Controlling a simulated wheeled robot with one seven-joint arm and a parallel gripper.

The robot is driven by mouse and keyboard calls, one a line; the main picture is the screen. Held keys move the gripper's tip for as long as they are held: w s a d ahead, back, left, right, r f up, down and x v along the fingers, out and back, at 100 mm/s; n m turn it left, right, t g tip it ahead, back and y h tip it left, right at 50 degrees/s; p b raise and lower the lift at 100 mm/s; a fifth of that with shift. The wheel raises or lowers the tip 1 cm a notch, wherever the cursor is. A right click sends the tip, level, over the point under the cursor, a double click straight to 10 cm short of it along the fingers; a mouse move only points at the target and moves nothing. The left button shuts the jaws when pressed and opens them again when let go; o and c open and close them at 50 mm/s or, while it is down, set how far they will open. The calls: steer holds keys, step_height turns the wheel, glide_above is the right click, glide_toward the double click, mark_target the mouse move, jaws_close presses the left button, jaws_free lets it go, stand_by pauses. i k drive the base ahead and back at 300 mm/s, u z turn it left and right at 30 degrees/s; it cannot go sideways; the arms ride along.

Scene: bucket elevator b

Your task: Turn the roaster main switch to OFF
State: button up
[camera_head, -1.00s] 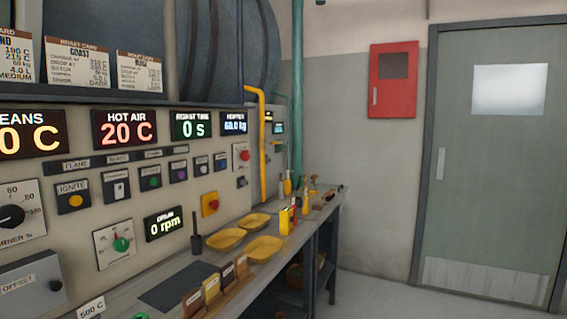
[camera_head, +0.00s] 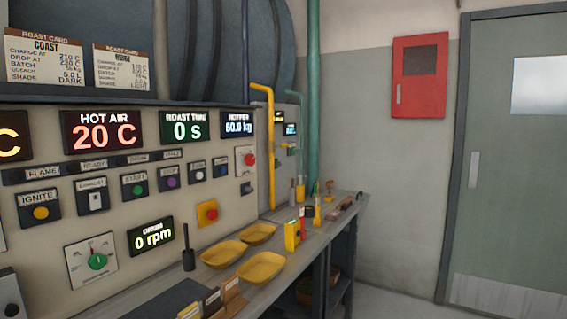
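The roaster control panel (camera_head: 150,215) fills the left half of the head view. No readable label marks the main switch. A yellow plate with a red knob (camera_head: 207,213) sits low on the panel, above the yellow trays. A pale plate with a round red control (camera_head: 249,159) sits higher and to the right, with a small dark control (camera_head: 246,188) below it. I cannot tell which is the main switch, or its position. A green-centred dial (camera_head: 97,261) is at lower left, beside a display reading 0 rpm (camera_head: 151,236). My gripper is not in view.
Yellow trays (camera_head: 247,232) and a dark upright tool (camera_head: 188,250) stand on the narrow bench (camera_head: 290,262) below the panel. Yellow (camera_head: 271,150) and green pipes rise at its right end. A red wall box (camera_head: 420,75) and grey door (camera_head: 515,180) are at right. Floor shows at lower right.

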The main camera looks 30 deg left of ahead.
mark_target(250, 159)
steer(key=u, duration=0.15)
steer(key=i, duration=1.1)
steer(key=u, duration=1)
steer(key=i, duration=0.75)
steer(key=u, duration=0.5)
